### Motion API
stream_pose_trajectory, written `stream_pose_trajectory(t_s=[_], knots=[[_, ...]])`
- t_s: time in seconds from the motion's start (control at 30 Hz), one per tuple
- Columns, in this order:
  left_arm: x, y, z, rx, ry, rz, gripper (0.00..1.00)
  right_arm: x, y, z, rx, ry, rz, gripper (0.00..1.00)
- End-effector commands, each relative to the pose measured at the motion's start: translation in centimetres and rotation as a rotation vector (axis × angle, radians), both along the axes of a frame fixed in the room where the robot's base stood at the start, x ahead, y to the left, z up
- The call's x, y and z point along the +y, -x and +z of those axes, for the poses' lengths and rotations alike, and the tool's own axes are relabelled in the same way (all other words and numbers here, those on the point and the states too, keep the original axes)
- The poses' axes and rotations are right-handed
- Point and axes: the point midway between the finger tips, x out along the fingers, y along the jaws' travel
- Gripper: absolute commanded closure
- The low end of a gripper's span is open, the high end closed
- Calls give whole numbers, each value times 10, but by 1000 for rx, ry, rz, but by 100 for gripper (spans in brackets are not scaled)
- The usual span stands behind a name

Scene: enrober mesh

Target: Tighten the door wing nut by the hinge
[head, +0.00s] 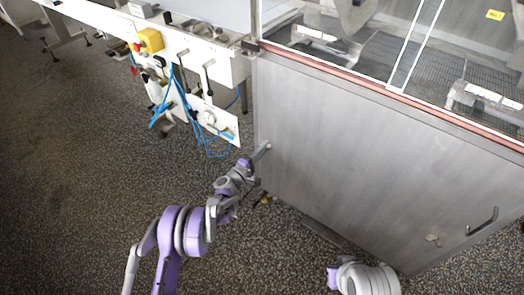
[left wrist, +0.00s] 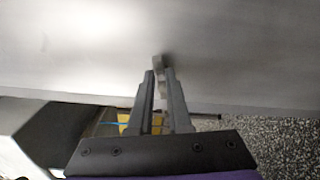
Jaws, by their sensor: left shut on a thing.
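The door (head: 345,165) is a large grey metal panel below the glazed machine housing. In the left wrist view, the fingers of my left gripper (left wrist: 160,78) are shut on a small grey wing nut (left wrist: 157,62), which stands out from the door face. The fingers hide part of the nut, and its turn angle cannot be told. In the head view the gripper covers this nut.
A second wing nut (head: 433,239) and a dark bar handle (head: 482,222) are on the door's lower right. A white machine frame (head: 205,65) with blue hoses (head: 178,95) and a yellow box (head: 150,40) stands at the upper left. The speckled floor (head: 70,200) is clear at left.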

Motion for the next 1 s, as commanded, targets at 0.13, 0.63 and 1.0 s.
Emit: stream_pose_trajectory(t_s=[0.13, 0.63, 1.0], knots=[[-1, 1, -2, -41, -58, -2, 100, 0, 0, -1, 0, 0, 0, 100], [-1, 1, -2, -117, -162, -2, 100, 0, 0, -1, 0, 0, 0, 100], [-1, 1, -2, -122, -169, -2, 100, 0, 0, -1, 0, 0, 0, 100]])
